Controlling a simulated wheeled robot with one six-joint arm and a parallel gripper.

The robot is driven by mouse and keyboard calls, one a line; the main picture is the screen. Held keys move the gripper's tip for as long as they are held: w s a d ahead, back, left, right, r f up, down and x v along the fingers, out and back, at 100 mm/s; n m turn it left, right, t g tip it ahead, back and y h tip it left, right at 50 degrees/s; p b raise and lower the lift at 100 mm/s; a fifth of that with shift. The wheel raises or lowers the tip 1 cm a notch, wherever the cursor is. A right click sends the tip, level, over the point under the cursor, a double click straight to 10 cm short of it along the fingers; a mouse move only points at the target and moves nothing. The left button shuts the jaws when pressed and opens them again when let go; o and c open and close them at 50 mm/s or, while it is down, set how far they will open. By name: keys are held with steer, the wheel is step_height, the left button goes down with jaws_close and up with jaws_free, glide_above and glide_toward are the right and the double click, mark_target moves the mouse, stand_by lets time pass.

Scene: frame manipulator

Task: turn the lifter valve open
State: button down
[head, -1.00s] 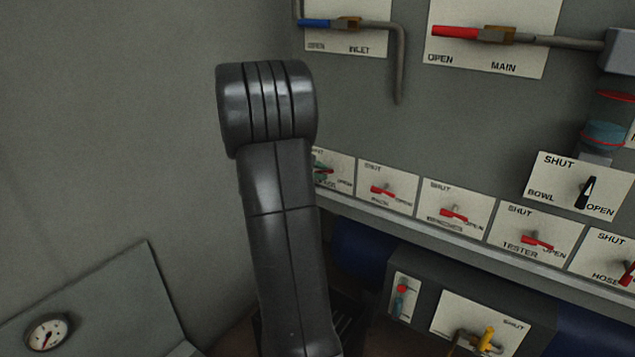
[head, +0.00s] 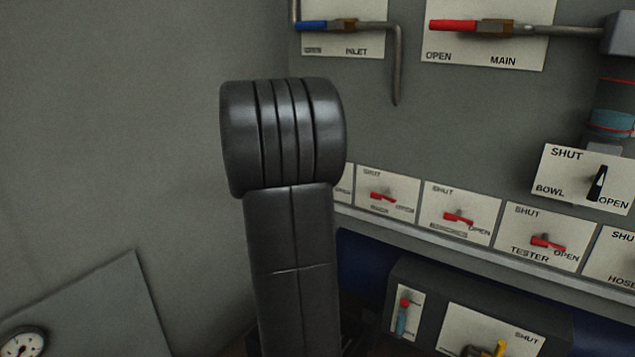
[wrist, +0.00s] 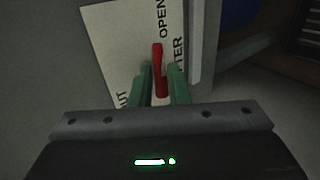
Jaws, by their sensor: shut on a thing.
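In the wrist view, a red valve handle (wrist: 158,60) stands on a pale plate (wrist: 117,45). The plate reads OPEN at the top, letters ending in TER beside the handle, and part of SHUT at lower left. The handle points up the picture, with its tip beside the word OPEN. My gripper (wrist: 161,78) has green fingers on both sides of the handle and is shut on it. In the head view my arm hides the gripper and this handle; only a right-hand strip of the leftmost plate (head: 343,186) shows.
To the right in the head view are more small red valves, including the TESTER valve (head: 546,242), and the black BOWL lever (head: 597,184). Above are the blue INLET handle (head: 313,25) and red MAIN handle (head: 453,26). A ledge (head: 470,249) runs below the plates.

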steer(key=c, duration=1.4)
jaws_free()
steer(key=p+v, duration=0.4)
steer(key=v, duration=0.9)
steer(key=shift+s+a+r, duration=0.15)
steer(key=shift+s+a, duration=0.1)
steer(key=shift+s, duration=0.05)
steer(key=shift+w, duration=0.1)
